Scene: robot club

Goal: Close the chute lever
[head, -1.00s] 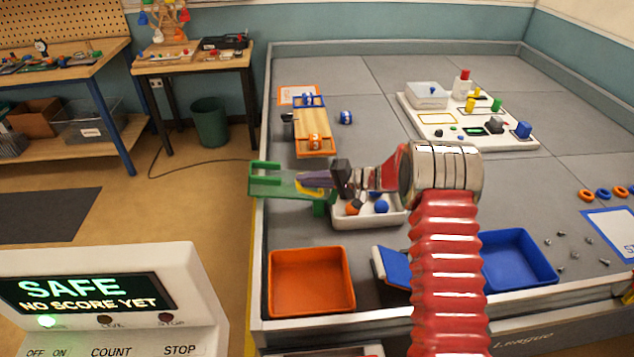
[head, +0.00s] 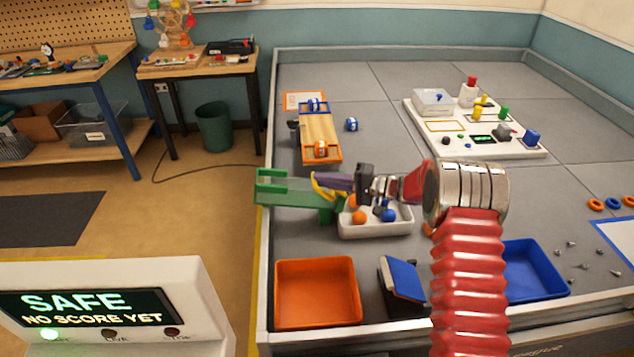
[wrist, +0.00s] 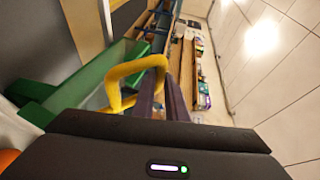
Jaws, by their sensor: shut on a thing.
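The green chute (head: 290,188) stands at the left edge of the grey arena, and its green walls (wrist: 85,85) fill the left of the wrist view. The yellow chute lever (wrist: 128,72) is a bent loop beside the chute. In the head view the lever (head: 322,190) shows as a thin yellow curve at the chute's right end. My gripper (head: 321,180), with purple fingers, reaches in from the right and is shut on the lever. In the wrist view the fingers (wrist: 160,85) overlap the loop's right end, so the exact contact is partly hidden.
A white tray (head: 375,231) with orange and blue balls sits just right of the chute. An orange bin (head: 316,315) and a blue bin (head: 540,275) stand at the front. A wooden ramp (head: 321,137) lies behind the chute. A display reads SAFE (head: 85,305).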

